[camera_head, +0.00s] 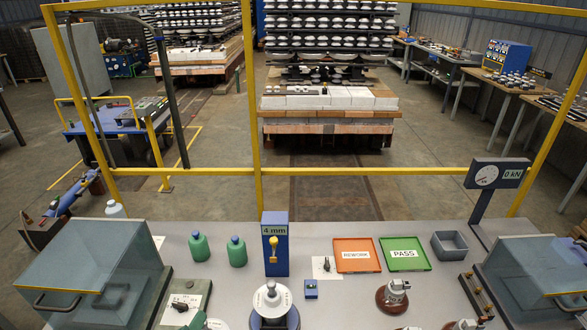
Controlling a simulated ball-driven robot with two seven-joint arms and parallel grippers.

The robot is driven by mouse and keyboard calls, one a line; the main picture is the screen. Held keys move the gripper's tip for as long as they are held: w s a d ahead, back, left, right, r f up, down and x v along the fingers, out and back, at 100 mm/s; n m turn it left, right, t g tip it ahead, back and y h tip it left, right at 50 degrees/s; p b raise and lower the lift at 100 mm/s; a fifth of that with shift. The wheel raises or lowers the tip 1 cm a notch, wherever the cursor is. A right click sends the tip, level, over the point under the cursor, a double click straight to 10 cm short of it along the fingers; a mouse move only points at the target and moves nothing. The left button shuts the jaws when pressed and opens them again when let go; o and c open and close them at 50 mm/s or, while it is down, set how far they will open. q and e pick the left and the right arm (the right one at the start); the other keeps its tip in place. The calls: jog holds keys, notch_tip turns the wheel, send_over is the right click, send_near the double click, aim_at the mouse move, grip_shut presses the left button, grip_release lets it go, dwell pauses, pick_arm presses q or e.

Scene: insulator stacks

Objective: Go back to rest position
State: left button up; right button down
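Neither of my grippers shows in the head view, and no part of my arms can be made out. The task names no object. A grey bench (330,290) spans the bottom of the view. A white insulator (271,299) stands upright at its front middle. A brown-based insulator (393,295) stands to the right of it. No gripper is seen touching either one.
The bench holds an orange REWORK tray (356,268), an empty green PASS tray (385,267), a blue 4 mm gauge (275,262) and green bottles (199,246). Hooded boxes (80,270) flank it. A yellow frame (220,171) stands behind.

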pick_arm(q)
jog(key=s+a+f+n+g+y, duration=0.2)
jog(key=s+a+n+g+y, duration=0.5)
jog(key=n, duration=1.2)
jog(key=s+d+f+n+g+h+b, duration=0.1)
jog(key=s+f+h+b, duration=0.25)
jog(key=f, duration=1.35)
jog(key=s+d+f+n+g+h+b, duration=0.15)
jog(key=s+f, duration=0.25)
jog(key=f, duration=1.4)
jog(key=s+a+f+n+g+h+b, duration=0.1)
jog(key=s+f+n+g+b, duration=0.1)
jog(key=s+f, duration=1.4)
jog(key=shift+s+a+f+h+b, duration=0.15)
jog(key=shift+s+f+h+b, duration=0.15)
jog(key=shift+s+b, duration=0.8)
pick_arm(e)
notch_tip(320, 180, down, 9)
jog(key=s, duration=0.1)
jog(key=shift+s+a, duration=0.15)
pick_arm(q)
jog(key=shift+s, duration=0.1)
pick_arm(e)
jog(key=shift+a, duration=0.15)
